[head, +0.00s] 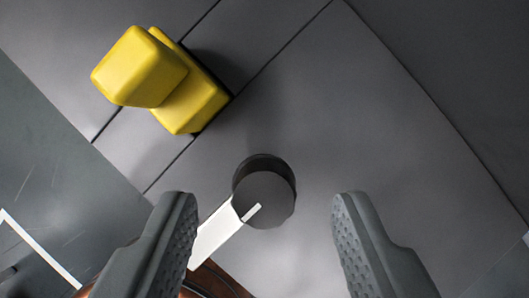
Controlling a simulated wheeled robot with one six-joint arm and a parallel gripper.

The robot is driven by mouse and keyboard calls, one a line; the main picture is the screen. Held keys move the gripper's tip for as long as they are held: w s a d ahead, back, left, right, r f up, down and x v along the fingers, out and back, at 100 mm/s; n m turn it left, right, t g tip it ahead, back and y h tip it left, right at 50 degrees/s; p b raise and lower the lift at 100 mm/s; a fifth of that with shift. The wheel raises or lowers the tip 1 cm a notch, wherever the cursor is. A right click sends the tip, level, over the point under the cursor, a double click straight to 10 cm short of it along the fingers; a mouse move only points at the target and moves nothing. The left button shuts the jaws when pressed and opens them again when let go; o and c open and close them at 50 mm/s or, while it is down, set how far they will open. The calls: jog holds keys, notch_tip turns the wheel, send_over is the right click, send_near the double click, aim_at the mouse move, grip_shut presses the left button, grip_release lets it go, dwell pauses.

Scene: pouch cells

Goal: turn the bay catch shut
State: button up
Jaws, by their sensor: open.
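The bay catch shows as a dark round knob (265,198) with a short white mark on its top, standing on a grey panel (350,120). A white bar (215,238) runs from the knob down and to the left. My gripper (264,215) is open, with one ribbed finger to the left of the knob and the other to the right. The fingers are apart from the knob, with a wider gap on the right. The left finger hides part of the white bar's lower end.
A yellow block-shaped handle (155,80) stands up from the panel at the upper left. Dark seams cross the panel near it. A white line (38,247) marks the grey surface at the lower left. The panel right of the knob is clear.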

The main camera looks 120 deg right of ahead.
jog(key=shift+x, duration=0.9)
jog(key=c, duration=1)
